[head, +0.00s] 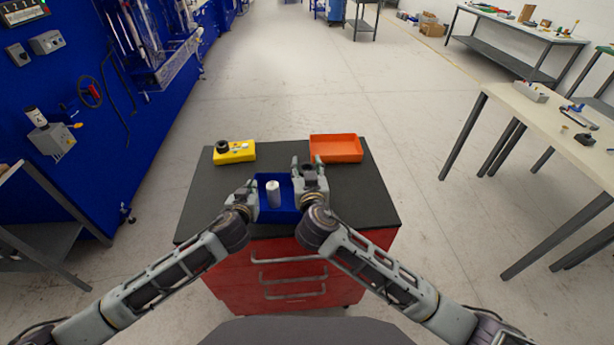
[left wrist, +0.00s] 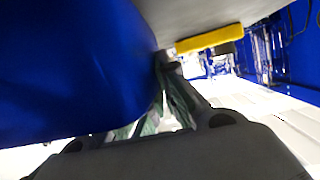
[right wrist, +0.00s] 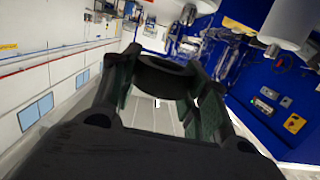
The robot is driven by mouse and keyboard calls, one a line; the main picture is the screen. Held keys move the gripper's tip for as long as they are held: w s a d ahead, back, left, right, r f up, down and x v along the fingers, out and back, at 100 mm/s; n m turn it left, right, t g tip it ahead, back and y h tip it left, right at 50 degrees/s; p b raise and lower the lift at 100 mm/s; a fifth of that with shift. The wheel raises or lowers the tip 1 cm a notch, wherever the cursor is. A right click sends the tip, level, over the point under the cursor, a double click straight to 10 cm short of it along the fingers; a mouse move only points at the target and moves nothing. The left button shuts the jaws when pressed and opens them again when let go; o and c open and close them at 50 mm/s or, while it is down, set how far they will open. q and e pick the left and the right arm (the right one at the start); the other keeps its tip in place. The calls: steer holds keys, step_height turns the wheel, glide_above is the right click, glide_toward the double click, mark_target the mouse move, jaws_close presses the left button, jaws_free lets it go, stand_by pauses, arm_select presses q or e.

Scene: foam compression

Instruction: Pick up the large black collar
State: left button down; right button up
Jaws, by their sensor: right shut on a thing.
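A black collar (right wrist: 165,75) is held between the fingers of my right gripper (right wrist: 160,85), which is shut on it. In the head view my right gripper (head: 310,170) is over the right side of the blue bin (head: 278,216), with the dark collar (head: 309,171) between its fingers. Another black ring-shaped part (head: 222,146) sits on the left end of the yellow block (head: 236,153). My left gripper (head: 243,192) is at the left wall of the blue bin. In the left wrist view the bin (left wrist: 70,70) fills the left side, and the finger gap is unclear.
A white cylinder (head: 273,190) stands in the blue bin. An orange tray (head: 336,148) lies at the back right of the black cart top (head: 365,205). The front right of the top is clear. A workbench (head: 545,125) stands off to the right.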

steer(key=shift+r, duration=2.5)
steer(key=shift+r, duration=0.1)
steer(key=shift+r, duration=1.15)
steer(key=shift+f, duration=3.15)
steer(key=shift+f, duration=1.9)
steer(key=shift+f, duration=0.6)
